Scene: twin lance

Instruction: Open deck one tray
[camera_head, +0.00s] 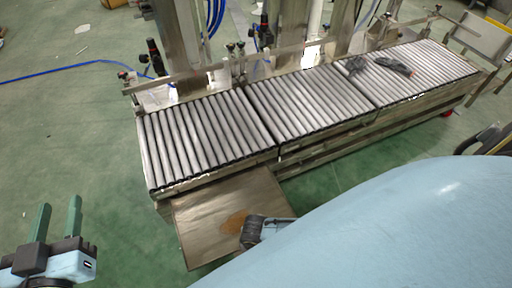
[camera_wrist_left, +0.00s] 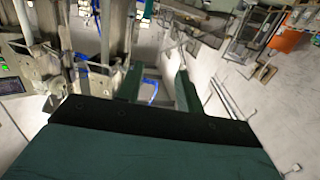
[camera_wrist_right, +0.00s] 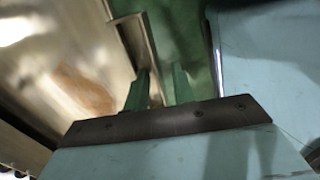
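The tray (camera_head: 210,222) is a flat metal plate with a brown stain, sticking out below the left roller deck. In the right wrist view the tray (camera_wrist_right: 55,65) fills the left side and has a raised metal lip (camera_wrist_right: 126,38). My right gripper (camera_wrist_right: 160,85) is at this lip, which runs down between its green fingers. The fingers are apart, and their contact with the lip is unclear. In the head view, my right arm and blue body hide most of this gripper (camera_head: 252,232). My left gripper (camera_head: 56,222) is open and empty, off to the left over the floor.
A row of roller decks (camera_head: 205,135) runs to the upper right, with metal posts and fittings behind. Dark items (camera_head: 393,66) lie on the far deck. A blue hose (camera_head: 70,68) crosses the floor at left. Green floor (camera_head: 85,150) is clear left of the tray.

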